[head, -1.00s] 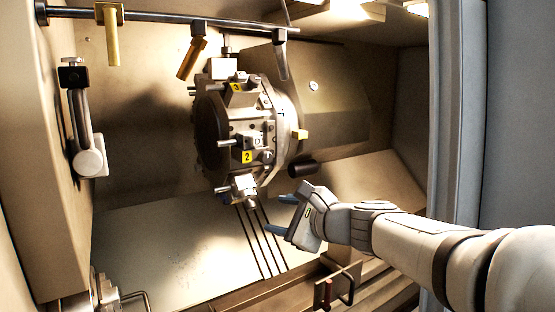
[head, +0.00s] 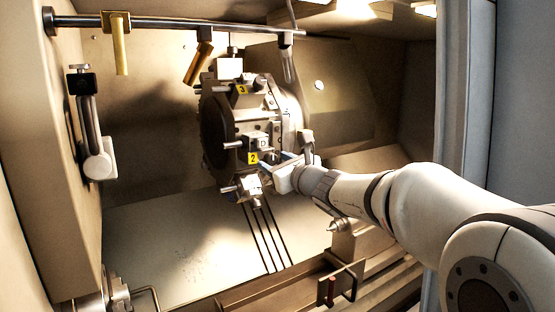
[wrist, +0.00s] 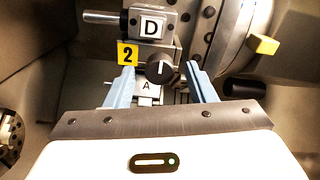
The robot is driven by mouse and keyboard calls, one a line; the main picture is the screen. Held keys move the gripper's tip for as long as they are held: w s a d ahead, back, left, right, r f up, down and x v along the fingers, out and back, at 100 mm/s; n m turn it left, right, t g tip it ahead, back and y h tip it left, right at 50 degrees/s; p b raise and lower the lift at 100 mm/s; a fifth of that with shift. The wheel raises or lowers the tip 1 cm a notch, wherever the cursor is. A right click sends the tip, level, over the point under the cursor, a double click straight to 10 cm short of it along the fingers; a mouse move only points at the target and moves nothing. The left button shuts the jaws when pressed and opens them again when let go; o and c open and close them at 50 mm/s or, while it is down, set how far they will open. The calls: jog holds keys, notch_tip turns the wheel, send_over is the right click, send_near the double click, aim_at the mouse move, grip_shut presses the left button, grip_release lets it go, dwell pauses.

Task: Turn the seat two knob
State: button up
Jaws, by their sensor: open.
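The turret (head: 222,130) carries tool seats with yellow number plates. The seat two plate (head: 253,158) shows a black 2, and it also shows in the wrist view (wrist: 127,54). The seat two knob (wrist: 159,68) is round and dark with a light pointer line, just right of the plate, between blocks marked D (wrist: 152,27) and A (wrist: 146,88). My gripper (wrist: 162,74) is open, with one blue finger on each side of the knob. Whether either finger touches it I cannot tell. In the head view my gripper (head: 279,170) covers the knob.
A rail (head: 180,25) with hanging yellow nozzles crosses above the turret. A yellow block (wrist: 263,45) and a dark cylinder (wrist: 244,88) sit right of the fingers. The sloped floor (head: 170,240) left is clear.

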jog(key=shift+w+a, duration=0.1)
jog(key=shift+w, duration=0.1)
jog(key=shift+c, duration=0.2)
jog(key=c, duration=0.9)
